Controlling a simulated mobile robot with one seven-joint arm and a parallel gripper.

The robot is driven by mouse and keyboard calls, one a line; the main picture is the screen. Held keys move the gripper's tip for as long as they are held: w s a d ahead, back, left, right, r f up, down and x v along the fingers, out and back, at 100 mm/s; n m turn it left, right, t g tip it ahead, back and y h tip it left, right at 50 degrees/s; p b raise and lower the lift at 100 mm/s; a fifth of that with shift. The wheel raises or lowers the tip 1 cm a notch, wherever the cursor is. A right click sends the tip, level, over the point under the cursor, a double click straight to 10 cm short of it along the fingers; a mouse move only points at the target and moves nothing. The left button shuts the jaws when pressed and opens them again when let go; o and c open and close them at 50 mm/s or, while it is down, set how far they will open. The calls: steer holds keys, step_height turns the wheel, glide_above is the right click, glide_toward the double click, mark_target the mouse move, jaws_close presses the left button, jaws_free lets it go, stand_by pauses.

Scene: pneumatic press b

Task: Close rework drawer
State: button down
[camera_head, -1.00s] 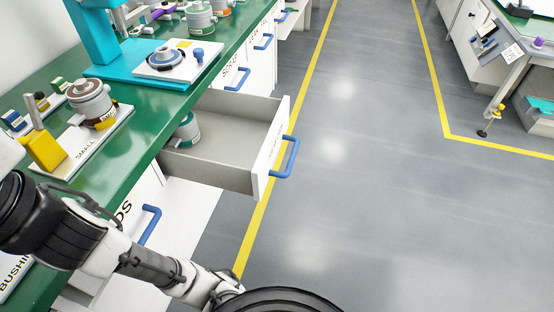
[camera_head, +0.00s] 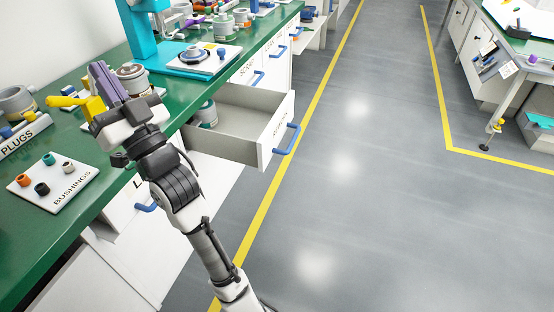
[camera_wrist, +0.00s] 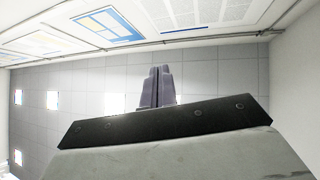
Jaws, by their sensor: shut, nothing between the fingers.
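The open drawer (camera_head: 235,126) sticks out from the front of the green-topped bench in the head view. Its white front carries a blue handle (camera_head: 288,138) and partly visible lettering. A grey cylindrical part with a teal band (camera_head: 207,113) stands inside, towards the back. My gripper (camera_head: 103,75) is raised over the bench top, left of the drawer and apart from it. Its purple-grey fingers point up and are together and empty. The fingers also show in the wrist view (camera_wrist: 157,88), against the ceiling.
A white bushings tray (camera_head: 52,183) and a plugs tray (camera_head: 22,134) lie on the bench (camera_head: 95,140). A teal press (camera_head: 138,30) stands farther back. Other blue-handled drawers are shut. The grey floor (camera_head: 370,200) right of the drawer is clear.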

steer(key=w+d+f+m+h, duration=0.5)
steer(key=w+d+f+m, duration=0.1)
steer(key=w+d+f, duration=0.3)
steer(key=w+d+f+m+h, duration=0.5)
steer(key=w+d+f, duration=0.3)
steer(key=f, duration=0.4)
steer(key=s+d+f+m+g+h, duration=0.15)
steer(key=d+f+m, duration=0.65)
steer(key=d+f, duration=0.95)
steer(key=shift+h, duration=0.45)
steer(key=p+x, duration=0.1)
steer(key=x, duration=0.3)
steer(key=a+p+x, duration=0.1)
steer(key=x, duration=0.3)
steer(key=s+a+p+x, duration=0.1)
steer(key=x, duration=0.3)
steer(key=shift+r, duration=0.15)
steer(key=shift+w+a+p, duration=0.15)
steer(key=shift+a+p, duration=0.15)
steer(key=shift+a, duration=0.15)
steer(key=shift+a, duration=0.1)
